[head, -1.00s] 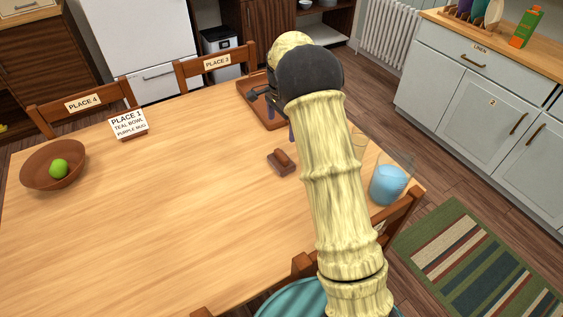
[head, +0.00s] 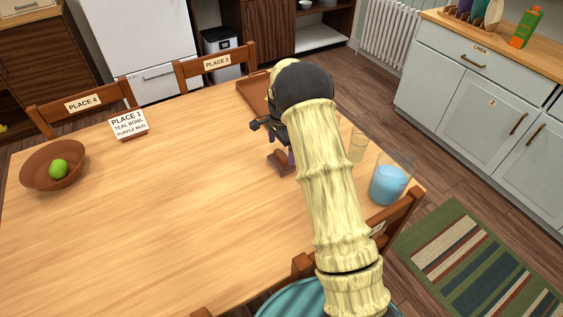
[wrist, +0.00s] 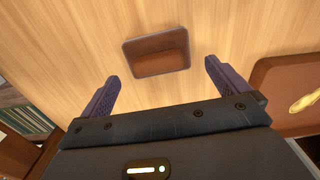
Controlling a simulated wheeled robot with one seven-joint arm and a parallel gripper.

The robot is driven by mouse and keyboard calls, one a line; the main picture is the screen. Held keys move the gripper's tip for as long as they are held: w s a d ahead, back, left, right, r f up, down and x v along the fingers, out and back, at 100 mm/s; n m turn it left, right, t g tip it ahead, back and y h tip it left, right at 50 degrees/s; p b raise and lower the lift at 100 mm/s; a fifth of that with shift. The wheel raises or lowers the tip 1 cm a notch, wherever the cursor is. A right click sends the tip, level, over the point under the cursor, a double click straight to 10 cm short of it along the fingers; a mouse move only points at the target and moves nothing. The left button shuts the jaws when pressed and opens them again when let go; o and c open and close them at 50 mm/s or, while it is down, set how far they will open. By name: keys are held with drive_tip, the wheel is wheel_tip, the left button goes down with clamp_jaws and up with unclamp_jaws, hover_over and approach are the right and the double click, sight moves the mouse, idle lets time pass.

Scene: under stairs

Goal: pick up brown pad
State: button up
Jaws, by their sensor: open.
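The brown pad (head: 279,166) lies on the wooden table, partly hidden behind my arm in the head view. In the wrist view the pad (wrist: 157,52) shows as a brown block with a darker rim, just beyond and roughly between my fingertips. My gripper (wrist: 162,72) is open and empty, with its two purple fingers spread wider than the pad. In the head view my gripper is mostly hidden by the arm, and one purple finger shows close above the pad.
A brown tray (head: 253,97) is behind my arm; the wrist view shows it at right, holding a golden item (wrist: 305,103). A glass of blue liquid (head: 388,184) and a pale glass (head: 357,147) stand right of my arm. The table's left middle is clear.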

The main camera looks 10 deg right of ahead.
sight(281, 154)
wheel_tip(281, 154, down, 5)
drive_tip(key=shift+s, duration=0.15)
idle(0.5)
drive_tip(key=c, duration=0.7)
